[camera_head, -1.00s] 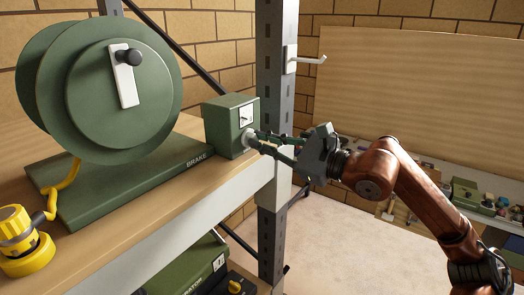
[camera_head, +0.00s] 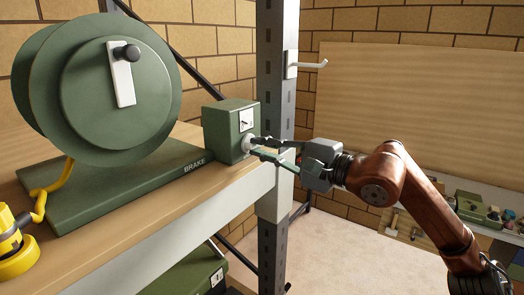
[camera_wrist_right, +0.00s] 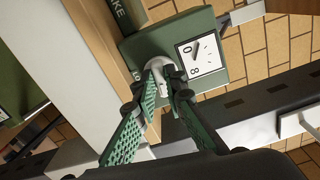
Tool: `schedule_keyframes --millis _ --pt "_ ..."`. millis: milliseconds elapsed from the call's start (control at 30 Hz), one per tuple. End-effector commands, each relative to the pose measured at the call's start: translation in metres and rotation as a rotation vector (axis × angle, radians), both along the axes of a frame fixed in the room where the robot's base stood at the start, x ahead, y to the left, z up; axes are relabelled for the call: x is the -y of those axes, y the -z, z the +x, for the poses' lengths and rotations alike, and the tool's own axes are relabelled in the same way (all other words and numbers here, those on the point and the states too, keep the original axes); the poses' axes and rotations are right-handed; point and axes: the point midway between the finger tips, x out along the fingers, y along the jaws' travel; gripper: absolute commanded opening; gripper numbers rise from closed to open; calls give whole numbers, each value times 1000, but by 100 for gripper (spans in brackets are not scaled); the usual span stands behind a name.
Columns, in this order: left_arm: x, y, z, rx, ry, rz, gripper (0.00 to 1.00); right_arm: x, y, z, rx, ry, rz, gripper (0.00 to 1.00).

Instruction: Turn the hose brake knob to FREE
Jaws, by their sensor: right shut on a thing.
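The green brake box (camera_head: 222,130) stands on the shelf at the end of the hose reel's base, beside the word BRAKE. Its small pale knob (camera_head: 247,143) sticks out of the face towards my right arm; it also shows in the wrist view (camera_wrist_right: 155,72). My right gripper (camera_head: 256,147) reaches in from the right, its two green fingers shut on the knob. A white label (camera_wrist_right: 201,58) with a dark pointer line and marks is above the knob on that face. The fingers partly hide the knob, and I cannot read its setting. My left gripper is out of view.
The green hose reel (camera_head: 110,90) with a white crank and yellow hose (camera_head: 53,192) fills the left. A grey rack post (camera_head: 273,105) with a white hook (camera_head: 310,65) stands close behind my right gripper. Open floor (camera_head: 350,250) lies below.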

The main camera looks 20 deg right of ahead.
Motion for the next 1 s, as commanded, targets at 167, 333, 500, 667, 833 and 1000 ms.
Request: schedule_keyframes --millis 167,333,500,667,833,1000 --pt "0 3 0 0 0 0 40 -1 2 0 48 -1 -65 0" --pt "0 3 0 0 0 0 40 -1 2 0 77 -2 -101 0" --pt "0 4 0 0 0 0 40 -1 2 0 87 -2 -115 0" --pt "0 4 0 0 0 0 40 -1 2 0 88 -2 -118 0" --pt "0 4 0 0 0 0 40 -1 2 0 88 -2 -118 0" --pt "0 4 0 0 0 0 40 -1 2 0 88 -2 -117 20"
